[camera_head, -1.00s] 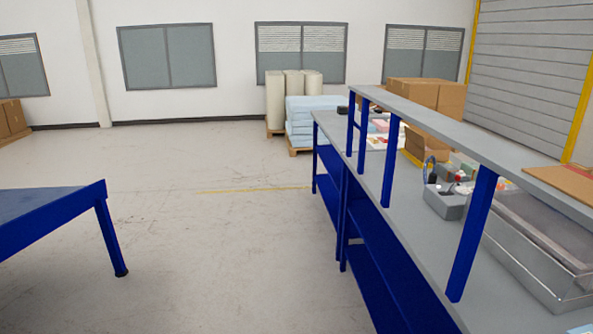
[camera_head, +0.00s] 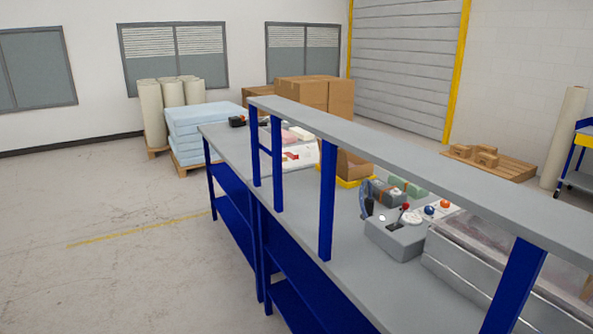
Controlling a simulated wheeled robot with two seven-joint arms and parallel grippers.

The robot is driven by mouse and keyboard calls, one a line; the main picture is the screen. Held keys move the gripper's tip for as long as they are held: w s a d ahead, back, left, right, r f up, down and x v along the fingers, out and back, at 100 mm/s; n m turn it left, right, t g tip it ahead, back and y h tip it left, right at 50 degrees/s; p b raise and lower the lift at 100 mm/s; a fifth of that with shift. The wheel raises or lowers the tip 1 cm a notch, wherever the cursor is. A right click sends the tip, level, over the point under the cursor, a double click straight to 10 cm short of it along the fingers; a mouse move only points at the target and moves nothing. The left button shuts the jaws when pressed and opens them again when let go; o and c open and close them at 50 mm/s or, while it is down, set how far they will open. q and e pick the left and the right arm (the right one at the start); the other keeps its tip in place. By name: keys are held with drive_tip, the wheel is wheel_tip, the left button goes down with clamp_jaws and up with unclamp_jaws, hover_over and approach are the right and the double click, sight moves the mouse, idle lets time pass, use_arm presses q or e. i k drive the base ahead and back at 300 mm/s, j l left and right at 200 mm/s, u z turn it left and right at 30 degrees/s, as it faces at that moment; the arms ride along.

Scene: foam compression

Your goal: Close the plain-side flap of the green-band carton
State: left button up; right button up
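I cannot make out a green-band carton or its flaps in this view. Plain brown cardboard boxes (camera_head: 312,93) are stacked behind the workbench, with no green band visible on them. A smaller brown box (camera_head: 352,165) stands on the bench behind the shelf, partly hidden, and I cannot tell its markings. Neither of my grippers shows in the head view.
A grey workbench (camera_head: 345,262) with blue legs and a raised shelf (camera_head: 400,165) runs along the right. A grey control box (camera_head: 397,238) and a metal case (camera_head: 460,268) sit on it. Blue foam sheets (camera_head: 200,120) stand behind. The floor at left is clear.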

sight(342, 157)
drive_tip(key=i+j+z, duration=0.45)
drive_tip(key=i+j, duration=0.15)
drive_tip(key=j, duration=0.15)
drive_tip(key=i+j+z, duration=0.25)
drive_tip(key=j, duration=0.15)
